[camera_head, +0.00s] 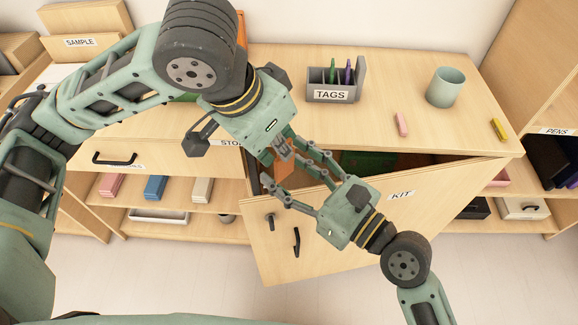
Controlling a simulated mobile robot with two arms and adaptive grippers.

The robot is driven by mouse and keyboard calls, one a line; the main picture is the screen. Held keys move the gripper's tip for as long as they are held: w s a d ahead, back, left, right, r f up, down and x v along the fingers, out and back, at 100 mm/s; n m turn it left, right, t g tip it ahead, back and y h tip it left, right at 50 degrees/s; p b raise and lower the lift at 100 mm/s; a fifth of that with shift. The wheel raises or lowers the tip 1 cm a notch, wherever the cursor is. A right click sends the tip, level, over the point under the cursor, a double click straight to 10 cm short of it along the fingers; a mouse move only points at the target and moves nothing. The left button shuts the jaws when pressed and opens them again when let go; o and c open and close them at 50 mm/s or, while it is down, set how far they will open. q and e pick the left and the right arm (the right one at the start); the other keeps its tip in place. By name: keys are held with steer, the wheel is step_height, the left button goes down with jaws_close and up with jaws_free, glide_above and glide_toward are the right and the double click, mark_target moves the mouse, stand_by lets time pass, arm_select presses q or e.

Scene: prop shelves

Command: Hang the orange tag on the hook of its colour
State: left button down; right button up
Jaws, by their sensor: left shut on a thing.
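My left gripper (283,151) comes down from the upper left, in front of the storage unit, and is shut. A small orange piece (284,170) shows at its fingertips, apparently the orange tag, mostly hidden by fingers. My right gripper (288,169) reaches up from the lower right with its fingers spread on either side of the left fingertips; I cannot tell whether it touches the tag. An orange strip (241,28) stands behind my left wrist, mostly hidden. I cannot make out a coloured hook.
The KIT door (365,225) hangs open below the counter, with a black handle (297,242). A grey TAGS holder (331,92) has green and purple tags. A cup (445,87), pink block (401,124) and yellow block (498,129) stand on the counter.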

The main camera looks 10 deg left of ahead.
steer(key=shift+c, duration=0.5)
steer(key=shift+a, duration=0.1)
steer(key=c, duration=1.1)
arm_select(q)
steer(key=c, duration=1.8)
jaws_free()
steer(key=shift+c, duration=0.2)
steer(key=shift+r, duration=0.1)
